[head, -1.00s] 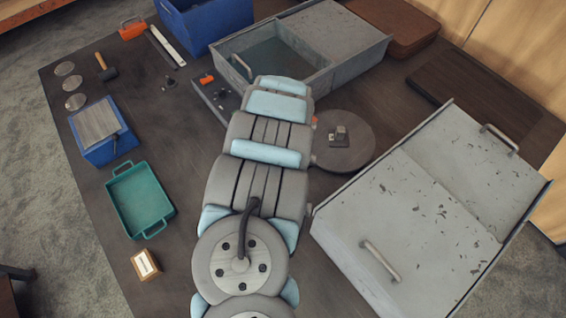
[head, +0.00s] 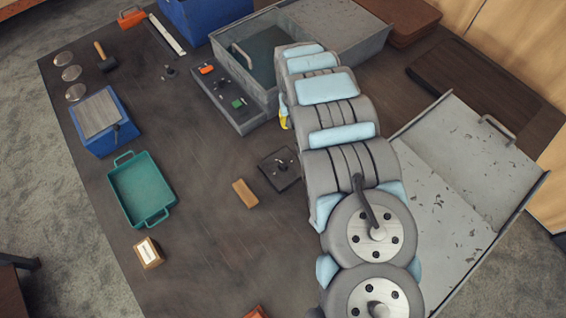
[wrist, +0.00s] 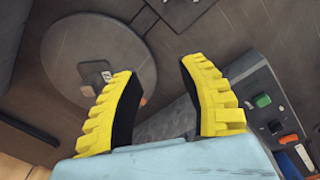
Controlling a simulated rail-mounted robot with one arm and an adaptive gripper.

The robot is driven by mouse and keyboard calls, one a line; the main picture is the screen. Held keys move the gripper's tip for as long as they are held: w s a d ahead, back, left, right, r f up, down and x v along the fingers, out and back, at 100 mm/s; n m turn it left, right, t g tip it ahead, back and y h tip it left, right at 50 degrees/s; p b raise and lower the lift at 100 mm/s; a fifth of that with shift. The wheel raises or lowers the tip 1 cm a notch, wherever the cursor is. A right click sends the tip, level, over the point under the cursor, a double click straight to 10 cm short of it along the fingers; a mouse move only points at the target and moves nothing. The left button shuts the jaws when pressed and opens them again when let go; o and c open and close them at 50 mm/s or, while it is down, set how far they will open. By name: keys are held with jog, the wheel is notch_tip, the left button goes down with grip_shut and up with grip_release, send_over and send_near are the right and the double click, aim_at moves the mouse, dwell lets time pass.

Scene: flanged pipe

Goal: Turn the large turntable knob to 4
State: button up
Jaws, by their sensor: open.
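The large turntable is a grey round disc (wrist: 75,48) in the left of the wrist view. A raised knob block (wrist: 93,76) with a small pale mark sits on it; I cannot read any number. My gripper (wrist: 158,70) is open and empty, its yellow ribbed fingers apart. The left finger overlaps the disc's edge in the picture, near the knob; I cannot tell its height above the disc. In the head view my arm hides the turntable, and only a bit of yellow finger (head: 284,113) shows.
A grey control box (head: 237,104) with coloured switches stands left of my gripper; it shows in the wrist view (wrist: 262,88). A dark square plate with a small knob (head: 280,168) and a wooden block (head: 245,194) lie nearby. A large grey case (head: 460,180) is at right.

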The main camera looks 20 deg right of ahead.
jog(key=n, duration=0.8)
send_near(283, 164)
jog(key=f, duration=0.2)
jog(key=shift+w+d+f+y+b, duration=0.1)
jog(key=shift+d+f+y+b, duration=0.15)
jog(key=shift+f+y+b, duration=0.15)
jog(key=shift+d+f+b, duration=0.1)
jog(key=shift+f+b, duration=0.65)
jog(key=shift+f, duration=2.9)
grip_shut()
